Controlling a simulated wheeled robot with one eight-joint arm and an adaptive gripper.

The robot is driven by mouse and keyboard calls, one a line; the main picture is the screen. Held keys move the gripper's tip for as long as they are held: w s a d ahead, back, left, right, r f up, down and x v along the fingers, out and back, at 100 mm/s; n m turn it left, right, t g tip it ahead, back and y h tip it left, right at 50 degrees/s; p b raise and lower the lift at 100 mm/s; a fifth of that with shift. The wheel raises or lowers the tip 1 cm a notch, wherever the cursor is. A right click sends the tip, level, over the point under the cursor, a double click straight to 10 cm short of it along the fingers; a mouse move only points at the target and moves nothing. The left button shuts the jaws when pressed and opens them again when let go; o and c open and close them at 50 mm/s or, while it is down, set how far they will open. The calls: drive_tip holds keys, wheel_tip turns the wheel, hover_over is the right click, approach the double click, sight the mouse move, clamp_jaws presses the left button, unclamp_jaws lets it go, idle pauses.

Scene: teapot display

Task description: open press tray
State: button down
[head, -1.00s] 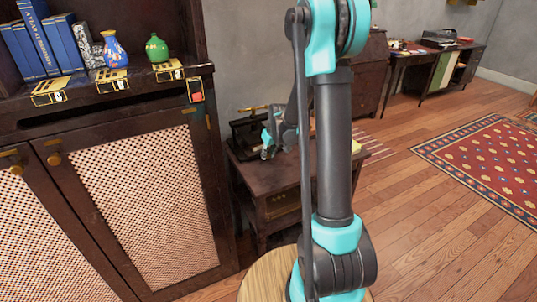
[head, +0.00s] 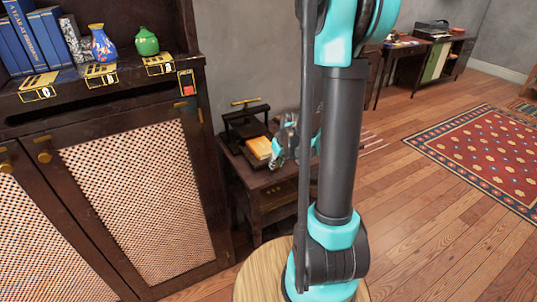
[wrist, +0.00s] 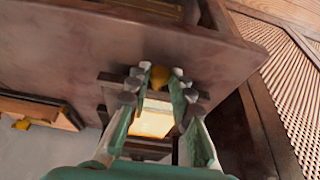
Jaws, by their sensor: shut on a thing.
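The press (head: 245,122) is a dark frame with a brass bar on top, standing on the small wooden table in the head view. Its tray (head: 259,149), with a yellow-orange surface, juts out from the press toward my gripper. In the wrist view the tray's bright surface (wrist: 152,120) shows between my fingers. A brass knob (wrist: 160,77) sits between the fingertips. My gripper (head: 282,150) is at the tray's right end in the head view, and it also shows in the wrist view (wrist: 160,88), shut on the knob. The fingers hide part of the tray.
The small table (head: 262,188) stands right of a dark cabinet (head: 130,190) with mesh doors. Blue books (head: 35,40), a blue vase (head: 103,46) and a green vase (head: 146,41) stand on its shelf. Open wood floor and a red rug (head: 485,150) lie to the right.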

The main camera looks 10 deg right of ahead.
drive_tip(key=shift+s+d, duration=0.3)
drive_tip(key=shift+s, duration=0.5)
drive_tip(key=c, duration=1.3)
unclamp_jaws()
drive_tip(key=shift+c, duration=0.2)
drive_tip(key=v, duration=1.2)
drive_tip(key=s+a+f+m+h, duration=0.1)
drive_tip(key=s+f+m, duration=0.2)
drive_tip(key=s+f, duration=0.4)
drive_tip(key=s, duration=0.6)
drive_tip(key=shift+a+f+m, duration=0.15)
drive_tip(key=shift+a+m, duration=0.05)
drive_tip(key=shift+m, duration=0.1)
